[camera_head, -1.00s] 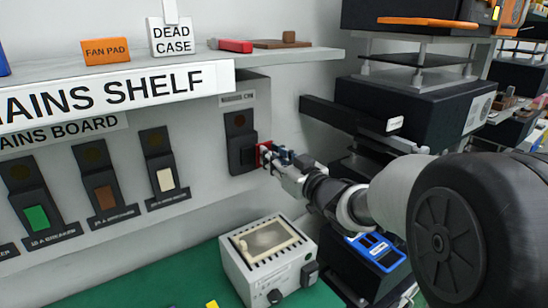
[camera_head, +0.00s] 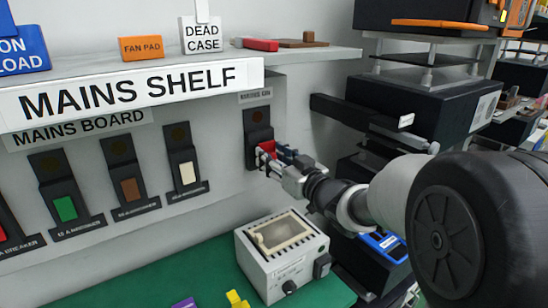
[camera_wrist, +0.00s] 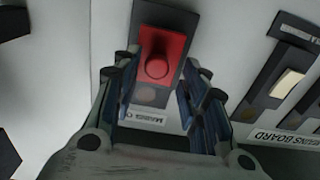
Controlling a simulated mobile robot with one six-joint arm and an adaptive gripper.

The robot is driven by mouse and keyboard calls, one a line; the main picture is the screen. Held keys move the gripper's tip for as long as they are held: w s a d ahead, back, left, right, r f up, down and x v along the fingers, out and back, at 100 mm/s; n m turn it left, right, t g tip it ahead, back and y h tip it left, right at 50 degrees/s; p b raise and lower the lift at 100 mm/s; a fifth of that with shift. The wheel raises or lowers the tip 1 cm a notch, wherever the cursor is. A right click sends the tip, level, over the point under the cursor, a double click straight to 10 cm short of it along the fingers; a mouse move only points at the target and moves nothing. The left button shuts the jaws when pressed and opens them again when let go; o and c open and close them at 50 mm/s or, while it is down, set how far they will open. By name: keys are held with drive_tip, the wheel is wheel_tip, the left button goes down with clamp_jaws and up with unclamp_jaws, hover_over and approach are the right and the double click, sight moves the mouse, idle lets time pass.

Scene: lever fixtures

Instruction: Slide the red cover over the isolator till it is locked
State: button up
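The red cover (camera_wrist: 163,45) sits on the dark isolator plate (camera_wrist: 148,12) in the wrist view, with a round raised knob on its face. In the head view the cover (camera_head: 267,148) shows at the lower part of the isolator plate (camera_head: 257,124), partly hidden by my gripper (camera_head: 268,164). In the wrist view my gripper (camera_wrist: 162,76) is open, its two fingers apart, one on each side of the cover's lower part. I cannot tell whether they touch it. The switch under the cover is hidden. A dim round spot (camera_wrist: 147,94) shows on the plate.
Several breakers with coloured switches, one green (camera_head: 65,208), one white (camera_head: 188,173), line the board to the left. The mains shelf (camera_head: 310,54) juts out above. A grey instrument box (camera_head: 282,272) stands below on the green bench. Black equipment (camera_head: 425,105) is stacked close on the right.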

drive_tip(key=shift+d, duration=0.1)
drive_tip(key=v, duration=1.2)
drive_tip(key=s+d+f+m+g+h, duration=0.35)
drive_tip(key=s+d+m+h, duration=0.25)
drive_tip(key=s+d+h, duration=0.5)
drive_tip(key=s+a+f+g, duration=0.1)
drive_tip(key=s+f+g, duration=0.2)
drive_tip(key=s, duration=0.6)
drive_tip(key=s+a+f+g+y, duration=0.1)
drive_tip(key=s+f+g, duration=0.3)
drive_tip(key=s, duration=0.6)
drive_tip(key=shift+a+f+m, duration=0.2)
drive_tip(key=shift+a+m, duration=0.2)
drive_tip(key=shift+a, duration=0.2)
